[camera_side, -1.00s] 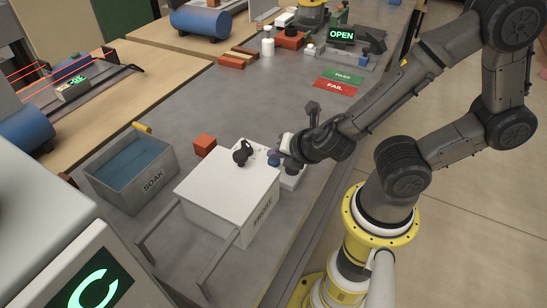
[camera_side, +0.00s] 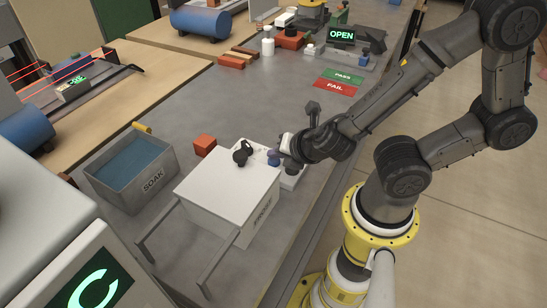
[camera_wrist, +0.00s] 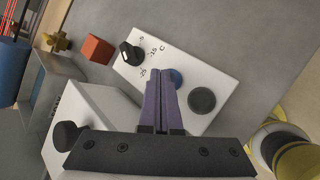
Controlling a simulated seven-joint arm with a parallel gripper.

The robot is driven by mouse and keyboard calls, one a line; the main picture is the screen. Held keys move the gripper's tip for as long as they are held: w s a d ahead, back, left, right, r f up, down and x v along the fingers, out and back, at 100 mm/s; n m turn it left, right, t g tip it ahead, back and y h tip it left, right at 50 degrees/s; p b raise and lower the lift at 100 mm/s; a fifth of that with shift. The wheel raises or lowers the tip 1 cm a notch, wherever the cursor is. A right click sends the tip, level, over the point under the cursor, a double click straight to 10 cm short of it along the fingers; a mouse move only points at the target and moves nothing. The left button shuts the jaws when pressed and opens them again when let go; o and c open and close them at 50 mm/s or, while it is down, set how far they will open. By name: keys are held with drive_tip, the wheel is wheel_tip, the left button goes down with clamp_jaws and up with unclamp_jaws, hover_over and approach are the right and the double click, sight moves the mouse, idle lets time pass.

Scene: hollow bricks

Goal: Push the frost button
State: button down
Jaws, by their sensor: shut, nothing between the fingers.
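A white box (camera_side: 225,190) marked FROST stands on the grey bench, with a white control panel (camera_wrist: 215,68) at its far side. The panel carries a round blue button (camera_wrist: 177,78), a larger dark grey round button (camera_wrist: 201,100) and a black dial (camera_wrist: 130,53) with numbers. The blue button also shows in the side view (camera_side: 274,162). My gripper (camera_wrist: 163,72) is shut and empty, its purple fingers pointing at the panel right beside the blue button and partly covering it. I cannot tell whether the fingertips touch the button or panel.
A grey SOAK tub (camera_side: 132,172) with blue liquid and an orange-red block (camera_side: 204,145) stand left of the panel. A black knob (camera_wrist: 66,135) sits on the box lid. The bench behind is clear up to the green PASS and red FAIL mats (camera_side: 335,87).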

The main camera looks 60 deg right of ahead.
sight(277, 162)
drive_tip(key=shift+f, duration=0.5)
idle(0.3)
drive_tip(key=shift+r, duration=0.1)
drive_tip(key=shift+s+r, duration=0.1)
drive_tip(key=shift+r, duration=3.25)
drive_tip(key=shift+d, duration=0.1)
